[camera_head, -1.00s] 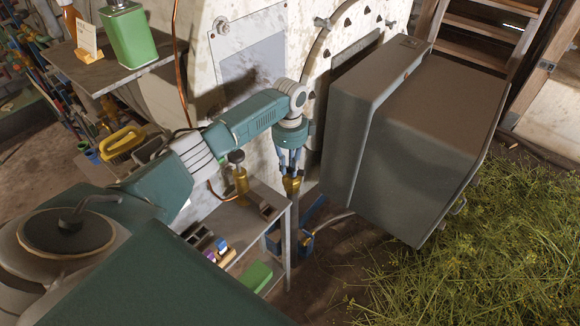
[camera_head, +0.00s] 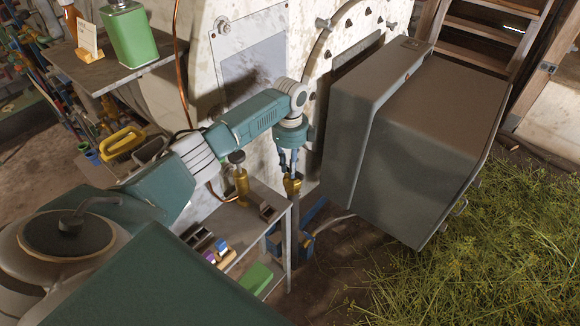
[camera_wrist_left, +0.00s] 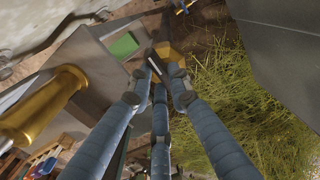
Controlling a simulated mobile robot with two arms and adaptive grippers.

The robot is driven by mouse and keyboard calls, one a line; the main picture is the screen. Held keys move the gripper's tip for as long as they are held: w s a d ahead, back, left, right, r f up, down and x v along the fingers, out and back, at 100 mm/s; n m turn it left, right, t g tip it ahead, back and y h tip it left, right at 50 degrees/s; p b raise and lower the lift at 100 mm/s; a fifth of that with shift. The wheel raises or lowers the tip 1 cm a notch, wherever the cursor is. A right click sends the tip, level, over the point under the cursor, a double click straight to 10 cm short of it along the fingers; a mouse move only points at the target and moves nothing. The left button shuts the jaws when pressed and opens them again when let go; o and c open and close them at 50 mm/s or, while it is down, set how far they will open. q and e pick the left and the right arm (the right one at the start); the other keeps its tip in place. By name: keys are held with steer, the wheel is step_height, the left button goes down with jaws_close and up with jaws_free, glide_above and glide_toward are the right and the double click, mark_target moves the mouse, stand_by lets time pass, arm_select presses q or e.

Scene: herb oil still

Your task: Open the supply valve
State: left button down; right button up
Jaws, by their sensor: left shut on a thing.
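My left gripper (camera_head: 289,170) hangs pointing down beside the pale still wall. Its blue fingers are closed around the top of a brass-yellow valve fitting (camera_head: 292,187) that stands on an upright grey pipe. In the left wrist view, the fingertips (camera_wrist_left: 166,76) meet at a dark flat piece, with the yellow fitting (camera_wrist_left: 168,50) just beyond them. The fingers hide part of the fitting, so I cannot tell how far the valve is turned. My right gripper is in neither view.
A large grey box-shaped door (camera_head: 405,150) stands close to the right of the gripper. Another brass fitting (camera_head: 241,185) rises on the left, near a low metal shelf (camera_head: 232,213). Grass-like herbs (camera_head: 500,250) cover the right floor. A green canister (camera_head: 130,38) stands on the upper shelf.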

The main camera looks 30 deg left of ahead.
arm_select(q)
steer(key=shift+w+r, duration=0.1)
steer(key=c, duration=1.6)
jaws_free()
step_height(320, 180, up, 12)
steer(key=shift+f, duration=0.1)
